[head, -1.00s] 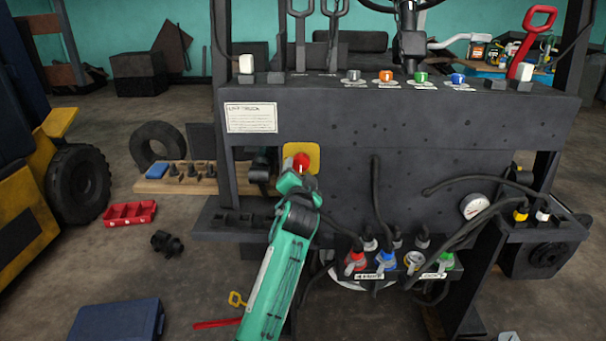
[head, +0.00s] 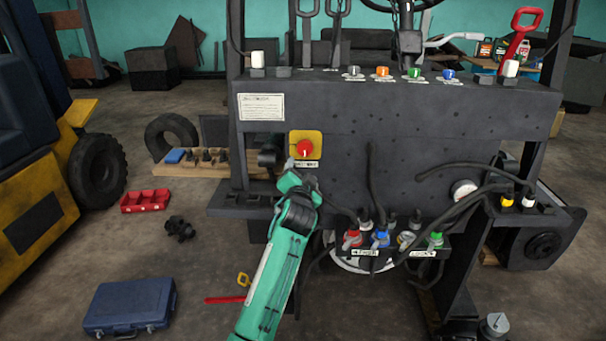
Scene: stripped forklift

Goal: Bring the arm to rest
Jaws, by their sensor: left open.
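My left arm comes up from the bottom of the head view, green and dark grey. Its left gripper (head: 291,171) is just below and left of the red knob (head: 305,148) on its yellow plate. The gripper is open; its fingertips are small and partly hidden by the wrist, and I see nothing held in it. The knob is in plain view, and the gripper looks apart from it. My right gripper is not in view.
The dark forklift panel (head: 400,125) fills the middle, with coloured connectors (head: 380,238) and loose black hoses below. A blue case (head: 130,305), a red tray (head: 145,201) and a black part (head: 180,229) lie on the floor at left. Open floor lies between them.

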